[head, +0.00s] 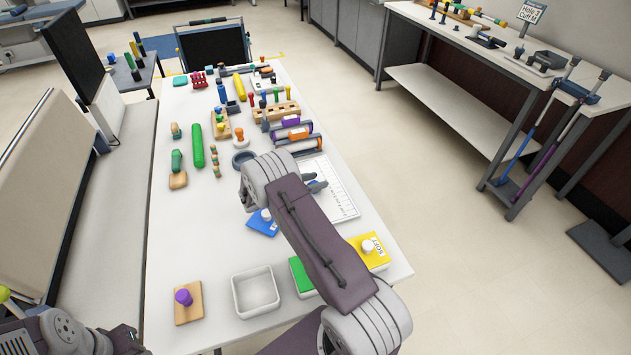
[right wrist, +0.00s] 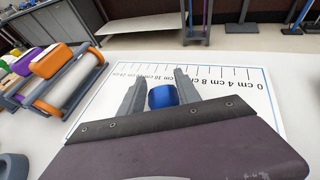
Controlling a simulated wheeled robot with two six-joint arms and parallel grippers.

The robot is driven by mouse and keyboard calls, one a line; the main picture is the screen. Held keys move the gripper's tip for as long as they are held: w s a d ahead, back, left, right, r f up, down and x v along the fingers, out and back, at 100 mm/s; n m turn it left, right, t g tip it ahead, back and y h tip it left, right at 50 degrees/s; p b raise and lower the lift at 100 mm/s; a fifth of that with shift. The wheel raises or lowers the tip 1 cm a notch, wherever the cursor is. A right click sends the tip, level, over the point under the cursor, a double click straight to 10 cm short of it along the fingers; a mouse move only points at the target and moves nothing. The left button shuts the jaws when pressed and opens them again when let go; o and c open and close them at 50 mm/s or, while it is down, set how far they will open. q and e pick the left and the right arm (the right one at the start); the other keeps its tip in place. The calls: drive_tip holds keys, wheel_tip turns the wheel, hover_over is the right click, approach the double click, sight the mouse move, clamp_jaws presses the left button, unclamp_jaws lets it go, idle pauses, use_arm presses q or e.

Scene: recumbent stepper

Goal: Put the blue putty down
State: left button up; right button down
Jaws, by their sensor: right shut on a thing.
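The blue putty (right wrist: 163,96) is a short, rounded blue piece between the two fingers of my right gripper (right wrist: 161,92) in the right wrist view. The gripper is shut on it, over the white ruled board (right wrist: 222,83) with a centimetre scale. I cannot tell whether the putty touches the board. In the head view, my right arm hides much of the gripper, and the board (head: 340,190) shows beyond it. Part of my left arm shows at the bottom left, but its gripper does not show.
Orange and purple rollers (right wrist: 62,75) stand left of the board. Bare table lies left of the blue piece (head: 263,222).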

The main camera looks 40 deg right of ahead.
drive_tip(key=c, duration=0.9)
unclamp_jaws()
drive_tip(key=shift+o, duration=0.2)
drive_tip(key=shift+r+p, duration=0.15)
drive_tip(key=shift+p, duration=0.15)
drive_tip(key=v, duration=1.2)
drive_tip(key=shift+r, duration=0.1)
